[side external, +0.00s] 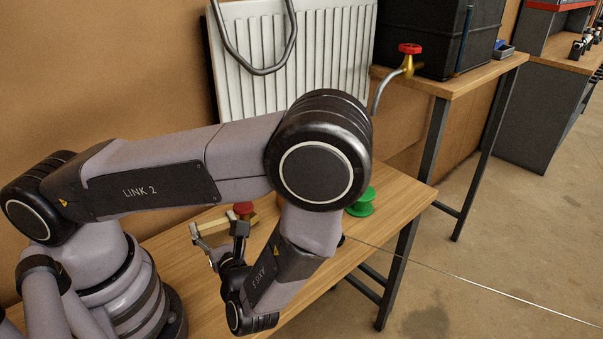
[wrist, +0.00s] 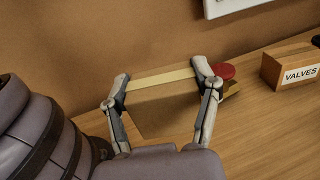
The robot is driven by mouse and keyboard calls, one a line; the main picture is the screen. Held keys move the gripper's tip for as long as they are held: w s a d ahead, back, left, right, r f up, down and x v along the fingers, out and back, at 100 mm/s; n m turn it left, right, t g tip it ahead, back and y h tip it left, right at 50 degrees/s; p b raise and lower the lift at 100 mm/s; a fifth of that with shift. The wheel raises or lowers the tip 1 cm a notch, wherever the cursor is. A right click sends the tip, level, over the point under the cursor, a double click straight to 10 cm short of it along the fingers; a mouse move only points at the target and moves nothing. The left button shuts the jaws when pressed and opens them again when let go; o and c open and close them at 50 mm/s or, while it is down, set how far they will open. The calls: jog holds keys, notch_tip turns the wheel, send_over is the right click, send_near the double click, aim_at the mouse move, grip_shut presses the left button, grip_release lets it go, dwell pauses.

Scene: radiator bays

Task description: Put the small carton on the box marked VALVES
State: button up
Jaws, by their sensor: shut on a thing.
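The small carton (wrist: 162,104) is a brown cardboard box with a pale tape strip across it. In the wrist view it sits between the two fingers of my gripper (wrist: 160,76), which is shut on it from both sides. In the side view my gripper (side external: 217,229) is over the near bench, with a little of the carton showing between the fingers. I cannot tell how far the carton is above the bench. The box marked VALVES (wrist: 288,68) stands on the bench at the right of the wrist view, apart from the carton. My arm seems to hide it in the side view.
A red-knobbed brass valve (wrist: 225,72) is just beyond the right finger; it also shows in the side view (side external: 244,208). A green spool (side external: 361,202) stands on the wooden bench (side external: 405,198). A white radiator (side external: 335,60) leans on the wall behind.

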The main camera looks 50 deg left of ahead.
jog(key=w+a+r+m+t, duration=0.1)
jog(key=w+a+r, duration=0.25)
jog(key=w, duration=0.45)
jog(key=w+a+r+m+t, duration=0.1)
jog(key=w+a+r, duration=0.25)
jog(key=w, duration=0.45)
jog(key=shift+t+h, duration=0.3)
jog(key=shift+h, duration=0.1)
jog(key=w+a+f, duration=0.1)
jog(key=w+f, duration=0.2)
jog(key=w, duration=0.1)
jog(key=w+a+f, duration=0.1)
jog(key=w+f, duration=0.2)
jog(key=w, duration=0.1)
jog(key=w+a+f, duration=0.1)
jog(key=w+f, duration=0.2)
jog(key=w, duration=0.1)
jog(key=shift+w+f, duration=0.25)
jog(key=shift+f, duration=0.05)
jog(key=shift+w+f, duration=0.15)
jog(key=shift+f, duration=0.75)
jog(key=shift+w+f, duration=0.1)
jog(key=shift+f, duration=0.8)
jog(key=shift+f, duration=0.15)
jog(key=o, duration=1.2)
